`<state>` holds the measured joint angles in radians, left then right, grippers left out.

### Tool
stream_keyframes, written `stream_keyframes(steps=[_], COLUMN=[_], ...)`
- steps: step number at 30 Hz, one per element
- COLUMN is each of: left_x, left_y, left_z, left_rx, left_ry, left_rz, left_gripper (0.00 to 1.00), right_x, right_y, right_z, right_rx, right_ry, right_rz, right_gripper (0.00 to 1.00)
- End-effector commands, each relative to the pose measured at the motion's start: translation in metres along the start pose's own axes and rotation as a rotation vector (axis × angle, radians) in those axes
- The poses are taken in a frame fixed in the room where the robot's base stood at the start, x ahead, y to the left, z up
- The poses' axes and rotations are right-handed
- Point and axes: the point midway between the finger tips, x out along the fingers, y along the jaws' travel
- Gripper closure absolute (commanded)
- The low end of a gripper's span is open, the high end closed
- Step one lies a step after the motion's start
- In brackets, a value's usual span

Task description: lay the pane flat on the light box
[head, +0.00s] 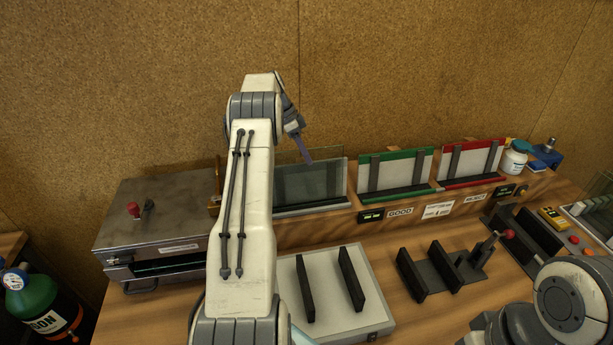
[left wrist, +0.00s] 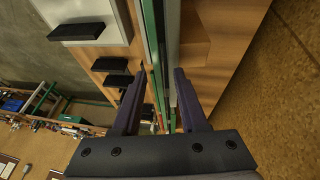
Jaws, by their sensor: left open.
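The clear glass pane (head: 318,186) stands upright, leaning slightly back, in the dark-framed slot at the left of the rear shelf. My left arm hides part of its left side. My left gripper (head: 305,152) is at the pane's upper left, fingers pointing down to the right. In the left wrist view, the left gripper (left wrist: 161,72) is open, with thin upright edges running between its fingers. I cannot tell whether they touch. The pale light box (head: 350,322) lies flat on the bench front, with two black bars on top. My right gripper is out of view.
A green-framed holder (head: 395,172) and a red-framed holder (head: 470,163) stand on the shelf to the right. A grey metal box (head: 160,215) is at left. A black clamp fixture (head: 440,268) stands right of the light box. A cork wall (head: 400,70) closes the back.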

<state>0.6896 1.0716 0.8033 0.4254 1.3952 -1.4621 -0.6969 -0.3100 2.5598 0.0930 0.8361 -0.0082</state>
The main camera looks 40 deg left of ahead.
Motion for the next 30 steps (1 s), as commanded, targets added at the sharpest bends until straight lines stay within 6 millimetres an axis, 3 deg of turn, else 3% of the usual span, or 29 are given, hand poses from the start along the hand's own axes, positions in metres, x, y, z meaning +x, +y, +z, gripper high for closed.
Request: stream_keyframes(steps=[6,7,10,30], left_x=[0.0022,0.0021,0.0020,0.0012], left_y=[-0.0002,-0.0003,-0.0003,-0.0002], left_z=[0.0003,0.0003,0.0003,0.0004], left_rx=[0.000,0.000,0.000,0.000], left_ry=[0.000,0.000,0.000,0.000], left_rz=[-0.001,-0.001,-0.001,-0.001], left_gripper=[0.57,0.61,1.00,1.00], right_x=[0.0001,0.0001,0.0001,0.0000], right_y=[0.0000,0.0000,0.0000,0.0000], right_z=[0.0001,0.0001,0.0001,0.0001], right_rx=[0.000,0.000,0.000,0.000], right_ry=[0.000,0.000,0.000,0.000], right_rz=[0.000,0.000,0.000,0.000], right_gripper=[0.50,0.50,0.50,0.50])
